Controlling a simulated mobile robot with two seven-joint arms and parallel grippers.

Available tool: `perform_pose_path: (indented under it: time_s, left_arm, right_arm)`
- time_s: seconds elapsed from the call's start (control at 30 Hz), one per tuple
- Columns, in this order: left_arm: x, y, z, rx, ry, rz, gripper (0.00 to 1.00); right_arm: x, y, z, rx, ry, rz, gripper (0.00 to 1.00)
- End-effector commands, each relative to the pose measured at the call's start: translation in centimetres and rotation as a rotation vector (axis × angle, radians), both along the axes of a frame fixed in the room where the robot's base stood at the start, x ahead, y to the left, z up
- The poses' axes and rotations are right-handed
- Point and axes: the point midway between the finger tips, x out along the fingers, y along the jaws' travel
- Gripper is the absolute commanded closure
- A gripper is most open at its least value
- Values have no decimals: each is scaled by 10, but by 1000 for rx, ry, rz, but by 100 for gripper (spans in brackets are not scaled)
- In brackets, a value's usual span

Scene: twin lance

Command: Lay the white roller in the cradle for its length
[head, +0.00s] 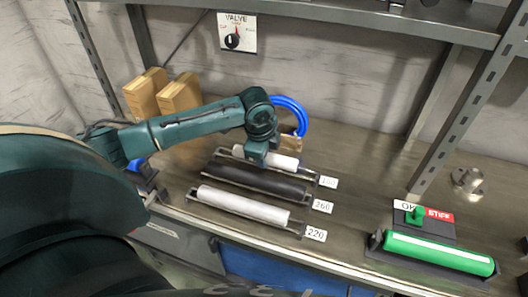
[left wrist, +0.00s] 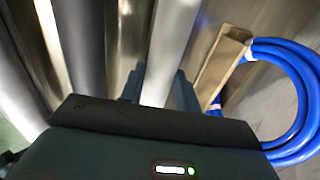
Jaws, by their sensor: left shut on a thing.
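A white roller (head: 284,161) is at the back cradle (head: 308,174), the one with a small label whose number I cannot read for sure. My left gripper (head: 262,159) is shut on this roller near its middle. In the left wrist view the roller (left wrist: 172,45) runs between the two fingers. Whether it rests in the cradle or is just above it, I cannot tell. A black roller (head: 255,181) lies in the middle cradle, labelled 260. Another white roller (head: 242,205) lies in the front cradle, labelled 220. My right gripper is not in view.
A blue hose coil (head: 300,112) and a brown block (head: 291,144) are just behind the back roller. Two wooden blocks (head: 180,95) stand back left. The bench between is clear.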

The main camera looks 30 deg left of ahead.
Motion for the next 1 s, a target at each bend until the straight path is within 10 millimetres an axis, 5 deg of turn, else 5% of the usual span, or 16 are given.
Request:
perform_pose_path:
  time_s: [0.03, 0.07, 0.37, 0.67, 1.0]
  left_arm:
    - [0, 0, 1, -1, -1, 0, 99]
    - [0, 0, 1, -1, -1, 0, 67]
    - [0, 0, 1, -1, -1, 0, 43]
    - [-1, 0, 3, 0, 1, -1, 43]
    - [-15, -4, 64, 0, -5, -2, 43]
  right_arm:
    - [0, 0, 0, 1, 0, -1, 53]
    - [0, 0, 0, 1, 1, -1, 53]
    - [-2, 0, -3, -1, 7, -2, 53]
    - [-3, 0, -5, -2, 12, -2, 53]
    - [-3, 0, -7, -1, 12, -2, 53]
